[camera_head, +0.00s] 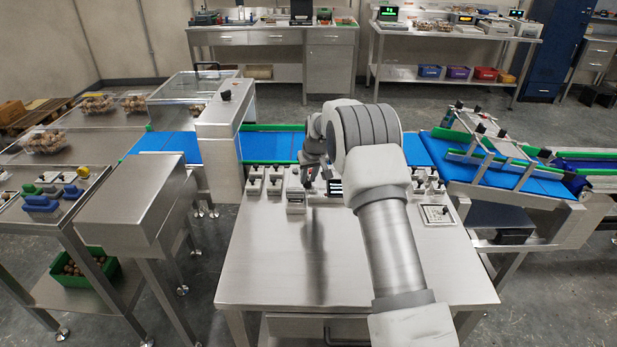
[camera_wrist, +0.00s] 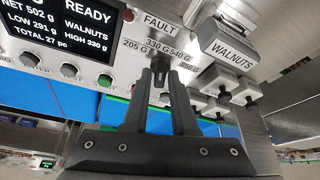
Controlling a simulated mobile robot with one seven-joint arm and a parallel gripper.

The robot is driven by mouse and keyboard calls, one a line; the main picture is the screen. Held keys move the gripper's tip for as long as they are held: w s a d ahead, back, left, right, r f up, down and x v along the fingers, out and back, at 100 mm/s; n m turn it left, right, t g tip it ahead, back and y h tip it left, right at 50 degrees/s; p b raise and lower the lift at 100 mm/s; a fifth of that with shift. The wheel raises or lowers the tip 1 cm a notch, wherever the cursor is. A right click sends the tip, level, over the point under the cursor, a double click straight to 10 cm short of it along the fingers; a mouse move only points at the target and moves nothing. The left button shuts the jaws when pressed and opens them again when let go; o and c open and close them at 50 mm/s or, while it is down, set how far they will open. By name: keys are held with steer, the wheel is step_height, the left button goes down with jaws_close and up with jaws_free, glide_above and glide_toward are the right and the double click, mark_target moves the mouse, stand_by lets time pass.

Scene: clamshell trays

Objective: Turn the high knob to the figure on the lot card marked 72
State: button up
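My gripper (camera_wrist: 160,72) points at a small dark knob (camera_wrist: 160,66) below the FAULT label, with one finger on each side of it. Figures around this knob read 205 G, 330 G and 540 G; another at its right is partly unclear. I cannot tell whether the fingers touch the knob. The display (camera_wrist: 75,30) at the left reads READY, WALNUTS, NET 502 g, LOW 291 g, HIGH 330 g and TOTAL 27 pc. In the head view my gripper (camera_head: 309,174) is at the panel behind the steel table. A pale card-like plate (camera_head: 437,214) lies right of my arm, its print too small to read.
A box marked WALNUTS (camera_wrist: 228,45) stands right of my gripper, with several switches below it. Buttons (camera_wrist: 68,70) line the display's lower edge. A blue conveyor (camera_head: 270,146) runs behind the panel. The front of the steel table (camera_head: 290,265) is clear.

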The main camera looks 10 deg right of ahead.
jaws_close()
steer(key=shift+m, duration=0.3)
steer(key=m+h, duration=0.1)
steer(key=m, duration=0.1)
steer(key=shift+a+m, duration=0.2)
steer(key=shift+m, duration=0.2)
steer(key=shift+a+m+h, duration=0.1)
steer(key=shift+m+h, duration=0.8)
steer(key=shift+m, duration=1.3)
steer(key=shift+g, duration=0.3)
steer(key=shift+o, duration=2.1)
jaws_free()
